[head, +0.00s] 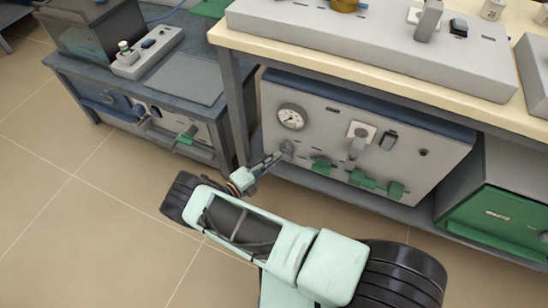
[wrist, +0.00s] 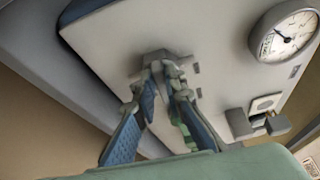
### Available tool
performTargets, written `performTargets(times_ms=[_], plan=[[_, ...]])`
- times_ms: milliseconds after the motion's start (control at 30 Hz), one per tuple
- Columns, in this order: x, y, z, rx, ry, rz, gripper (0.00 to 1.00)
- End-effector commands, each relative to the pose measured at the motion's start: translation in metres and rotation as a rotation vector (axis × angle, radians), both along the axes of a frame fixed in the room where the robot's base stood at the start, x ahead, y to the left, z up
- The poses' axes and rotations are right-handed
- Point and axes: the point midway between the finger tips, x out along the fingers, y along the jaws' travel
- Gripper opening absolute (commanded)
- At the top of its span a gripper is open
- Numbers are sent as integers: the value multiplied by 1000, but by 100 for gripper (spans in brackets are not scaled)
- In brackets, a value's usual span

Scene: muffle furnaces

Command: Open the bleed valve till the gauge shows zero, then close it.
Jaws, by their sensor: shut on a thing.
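The round white gauge (head: 291,117) is at the upper left of a light grey panel (head: 440,165) under the bench. It also shows at the upper right of the wrist view (wrist: 285,34), with its dark needle off toward one side; the numbers are too small to read. A grey valve knob (head: 287,147) sits just below the gauge. My gripper (head: 279,155) reaches it from the lower left. In the wrist view my gripper's fingers (wrist: 164,74) close on the knob (wrist: 152,60) and hide part of it. No label marks it as the bleed valve.
Green handles (head: 320,161) and (head: 396,190) line the panel's lower edge, close to the right of my gripper. A table leg (head: 236,100) stands to the left. The tiled floor in front is open.

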Motion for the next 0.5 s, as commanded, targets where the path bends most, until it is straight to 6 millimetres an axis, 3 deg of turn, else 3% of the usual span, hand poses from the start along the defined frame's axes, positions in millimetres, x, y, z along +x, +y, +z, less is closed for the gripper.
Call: performTargets(times_ms=[500], plan=[[-1, -1, -3, -94, 36, -2, 0]])
